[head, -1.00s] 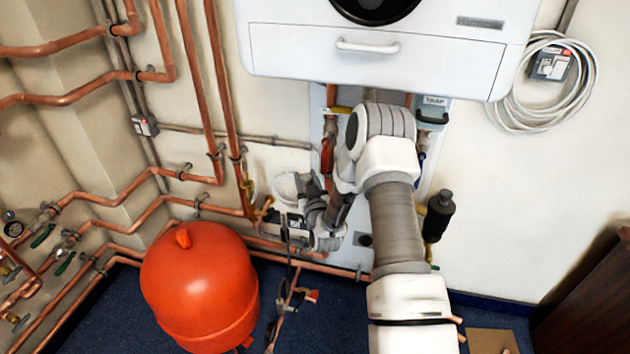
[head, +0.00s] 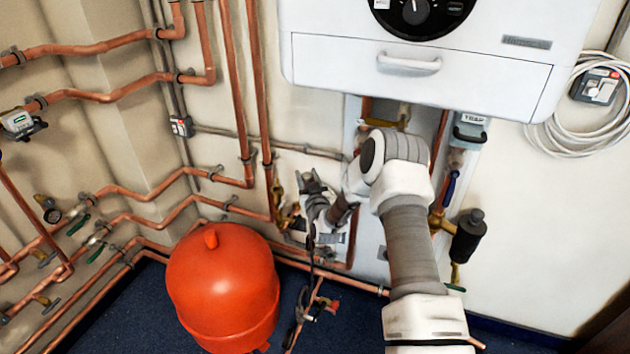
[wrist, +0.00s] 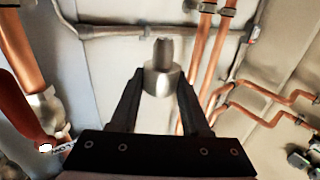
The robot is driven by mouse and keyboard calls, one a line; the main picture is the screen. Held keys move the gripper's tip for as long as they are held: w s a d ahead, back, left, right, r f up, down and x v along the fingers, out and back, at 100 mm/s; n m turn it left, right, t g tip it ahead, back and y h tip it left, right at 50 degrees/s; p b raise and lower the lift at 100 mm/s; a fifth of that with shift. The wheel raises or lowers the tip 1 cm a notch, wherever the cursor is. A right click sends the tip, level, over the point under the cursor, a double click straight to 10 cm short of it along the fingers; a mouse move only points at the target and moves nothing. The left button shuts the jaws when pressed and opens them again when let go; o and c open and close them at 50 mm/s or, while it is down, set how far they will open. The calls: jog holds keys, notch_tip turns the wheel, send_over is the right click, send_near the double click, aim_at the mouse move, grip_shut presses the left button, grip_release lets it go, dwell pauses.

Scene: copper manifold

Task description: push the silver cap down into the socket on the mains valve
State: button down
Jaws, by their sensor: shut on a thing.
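The silver cap (wrist: 161,82), a short metal cylinder with a narrower stem, is between the fingertips of my gripper (wrist: 160,88) in the wrist view. The stem points up in that picture, and the jaws are shut on the wider part. In the head view my gripper (head: 312,183) is in front of the wall, beside the copper pipes; the cap is too small to make out there. Brass fittings (head: 284,215) are just below and left of my gripper. I cannot tell which fitting is the mains valve, and I see no socket clearly.
A white boiler (head: 420,60) hangs above my arm. A red tank (head: 222,285) stands on the blue floor at lower left. Copper pipes (head: 232,90) run up and along the wall. A red lever (wrist: 22,115) is close at left in the wrist view.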

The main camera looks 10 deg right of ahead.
jog(key=w+a+f+n+y+b, duration=0.1)
jog(key=w+a+f+b, duration=0.3)
jog(key=w+a+b, duration=0.4)
jog(key=w+y+b, duration=0.1)
jog(key=b, duration=0.3)
jog(key=shift+w+a+n+b, duration=0.2)
jog(key=shift+a+n+b, duration=0.1)
jog(key=shift+a+b, duration=0.1)
dwell(0.3)
jog(key=shift+f, duration=0.2)
dwell(0.4)
jog(key=shift+f+b, duration=1.25)
jog(key=shift+b, duration=0.05)
jog(key=shift+f, duration=0.75)
dwell(0.6)
